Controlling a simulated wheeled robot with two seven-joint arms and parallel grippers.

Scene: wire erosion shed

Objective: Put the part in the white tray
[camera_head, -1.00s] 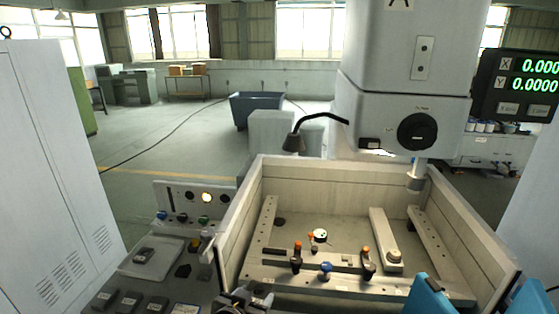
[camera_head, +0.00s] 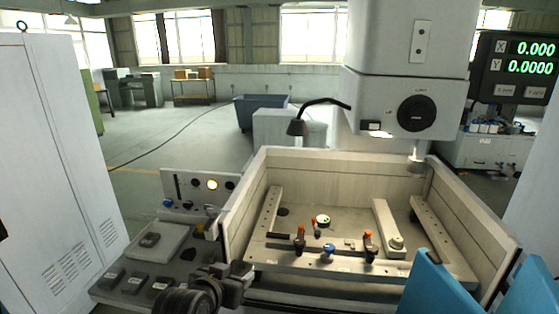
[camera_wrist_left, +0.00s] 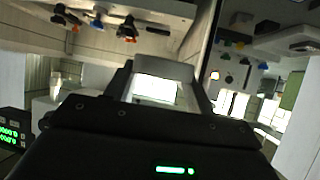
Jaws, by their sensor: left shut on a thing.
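The white tray (camera_head: 178,241) lies on the panel left of the machine tank, with a small dark block (camera_head: 150,240) in it. My left gripper (camera_head: 240,277) is low in the head view, right of the tray and in front of the tank's left wall, apart from the tray. In the left wrist view my left gripper (camera_wrist_left: 163,85) is closed on a grey piece (camera_wrist_left: 163,68) that spans its fingers, seemingly the part. In the head view the held part is too small and dark to make out. My right gripper is not in view.
The open tank (camera_head: 240,205) holds a fixture plate with orange and blue knobs (camera_head: 328,252). A control panel (camera_head: 200,187) stands behind the tray. Blue panels (camera_head: 430,285) are at lower right.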

